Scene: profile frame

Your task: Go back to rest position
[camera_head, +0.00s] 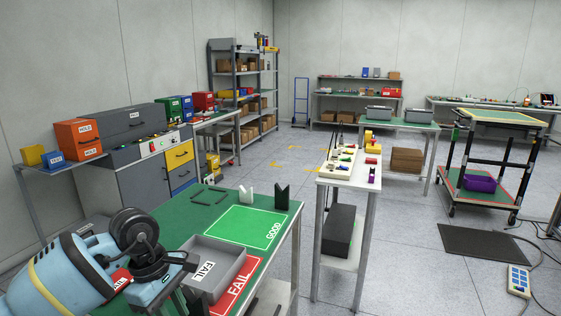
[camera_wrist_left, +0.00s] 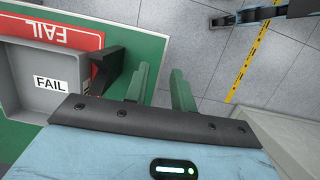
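My left gripper (camera_wrist_left: 162,78) shows two green fingers standing apart, with nothing between them. In the head view my blue left arm comes in at the lower left, its gripper end beside the grey FAIL bin (camera_head: 228,262), which also shows in the left wrist view (camera_wrist_left: 45,104). A dark angled piece (camera_wrist_left: 112,68) shows between the bin and the fingers; I cannot tell whether it touches either. My right gripper is not in view.
A narrow white table (camera_head: 350,181) stands to the right.

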